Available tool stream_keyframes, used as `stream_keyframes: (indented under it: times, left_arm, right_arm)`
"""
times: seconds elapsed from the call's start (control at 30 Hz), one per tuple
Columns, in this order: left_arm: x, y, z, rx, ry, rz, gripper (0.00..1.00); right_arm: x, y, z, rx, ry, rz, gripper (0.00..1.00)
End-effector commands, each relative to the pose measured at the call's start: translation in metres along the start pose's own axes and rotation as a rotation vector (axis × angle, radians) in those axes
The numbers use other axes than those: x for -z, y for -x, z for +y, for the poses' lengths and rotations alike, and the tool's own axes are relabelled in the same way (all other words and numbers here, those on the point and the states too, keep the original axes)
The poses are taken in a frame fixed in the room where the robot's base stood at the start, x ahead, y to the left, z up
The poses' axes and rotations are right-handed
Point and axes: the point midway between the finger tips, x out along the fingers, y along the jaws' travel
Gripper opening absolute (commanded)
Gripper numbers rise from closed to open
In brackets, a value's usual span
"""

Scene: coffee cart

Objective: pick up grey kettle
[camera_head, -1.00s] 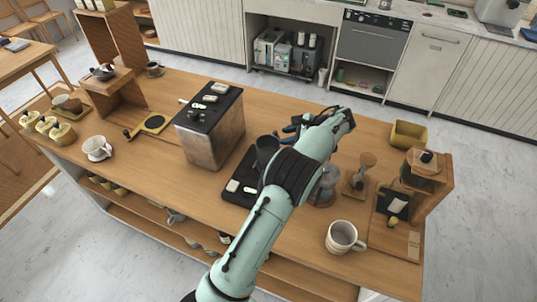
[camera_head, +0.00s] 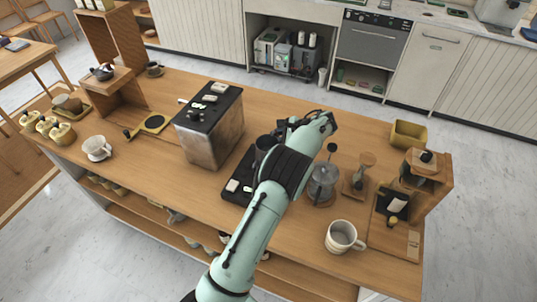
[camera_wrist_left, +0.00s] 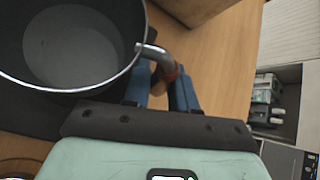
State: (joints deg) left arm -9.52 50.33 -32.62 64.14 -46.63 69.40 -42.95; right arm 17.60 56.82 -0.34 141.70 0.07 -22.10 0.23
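The grey kettle (camera_head: 265,142) is a dark open vessel on the black mat (camera_head: 236,189) behind the big metal box's right side, partly hidden by my left arm. In the left wrist view the kettle (camera_wrist_left: 72,45) fills the upper left, seen from above into its empty-looking inside. Its bent handle (camera_wrist_left: 160,58) reaches from the rim toward the fingers. My left gripper (camera_wrist_left: 165,92) has its two blue fingers apart, one on each side of the handle's lower end. Firm contact does not show. In the head view the left gripper (camera_head: 285,124) is mostly hidden by its wrist. My right gripper is not in view.
A metal box (camera_head: 210,130) stands left of the kettle. A glass press (camera_head: 322,184), a glass dripper (camera_head: 358,180), a white mug (camera_head: 342,237) and a wooden stand (camera_head: 428,185) are to the right. The counter's front middle (camera_head: 170,180) is clear.

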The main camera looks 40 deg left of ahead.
Motion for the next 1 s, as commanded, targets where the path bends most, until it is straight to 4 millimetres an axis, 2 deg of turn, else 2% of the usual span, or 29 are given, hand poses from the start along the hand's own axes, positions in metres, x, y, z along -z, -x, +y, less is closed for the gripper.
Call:
stream_keyframes:
  times: [0.27,0.47,0.67,1.0]
  left_arm:
    - [-0.002,0.001,-0.001,0.002,0.001,0.000,0.00]
    - [-0.010,0.010,-0.007,0.003,0.004,0.001,0.00]
    - [-0.033,0.033,-0.019,0.005,0.005,0.002,0.00]
    - [-0.086,0.086,-0.047,0.005,0.006,0.001,0.00]
  right_arm:
    - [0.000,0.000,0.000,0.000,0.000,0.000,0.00]
    - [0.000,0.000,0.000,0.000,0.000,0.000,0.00]
    - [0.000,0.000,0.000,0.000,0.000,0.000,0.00]
    - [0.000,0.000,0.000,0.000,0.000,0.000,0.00]
